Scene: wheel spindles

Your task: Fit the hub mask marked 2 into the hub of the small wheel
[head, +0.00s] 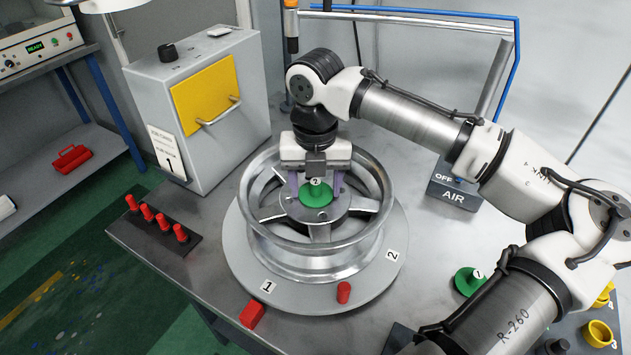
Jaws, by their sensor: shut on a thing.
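The small wheel (375,187) is a silver spoked rim lying flat on a round grey plate (385,268) on the table. The green hub mask marked 2 (317,198) is at the wheel's hub, with its number label on top. My gripper (316,184) reaches down from above into the wheel, its purple fingers on either side of the mask and shut on it. I cannot tell whether the mask is seated in the hub or just above it.
Another green mask (470,281) lies on the right, with yellow cups (599,333) near the front right corner. Red pegs (161,220) stand in a dark holder on the left. A red block (252,314) and red peg (344,292) are at the plate's front. A grey cabinet (228,150) stands behind.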

